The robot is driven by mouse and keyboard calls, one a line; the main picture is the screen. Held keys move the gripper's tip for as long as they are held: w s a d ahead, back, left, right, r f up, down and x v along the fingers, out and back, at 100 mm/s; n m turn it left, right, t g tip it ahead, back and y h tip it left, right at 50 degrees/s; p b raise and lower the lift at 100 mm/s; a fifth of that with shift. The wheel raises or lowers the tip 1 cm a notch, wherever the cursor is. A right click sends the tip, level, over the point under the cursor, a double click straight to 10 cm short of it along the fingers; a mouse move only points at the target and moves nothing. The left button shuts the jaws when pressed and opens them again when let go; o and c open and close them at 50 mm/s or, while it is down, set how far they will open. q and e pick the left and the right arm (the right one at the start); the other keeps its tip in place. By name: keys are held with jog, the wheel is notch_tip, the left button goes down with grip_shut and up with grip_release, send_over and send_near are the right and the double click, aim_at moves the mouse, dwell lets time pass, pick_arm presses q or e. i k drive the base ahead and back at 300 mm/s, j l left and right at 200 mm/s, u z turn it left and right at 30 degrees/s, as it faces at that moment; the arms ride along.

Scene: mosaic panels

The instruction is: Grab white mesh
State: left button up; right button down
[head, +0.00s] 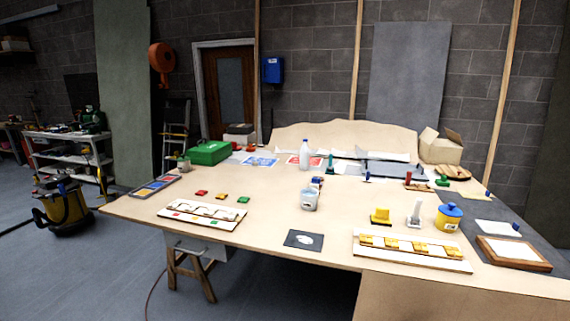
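A thin white sheet (492,228) lies flat on the grey mat at the right side of the table, with a small blue piece on its far right corner. It may be the white mesh, but its weave is too small to tell. A white panel in a wooden frame (514,250) lies just nearer, at the table's right edge. Further white sheets (372,155) lie at the back of the table. Neither of my grippers shows in the head view.
The wooden table (270,212) holds a left mosaic panel (201,214), a right panel with yellow tiles (410,250), a white tub (309,201), a yellow pot with blue lid (448,218), a white bottle (305,156) and a green toolbox (209,152). The table's middle is partly clear.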

aim_at(487, 226)
jog(key=l+z, duration=0.1)
jog(key=z, duration=1.45)
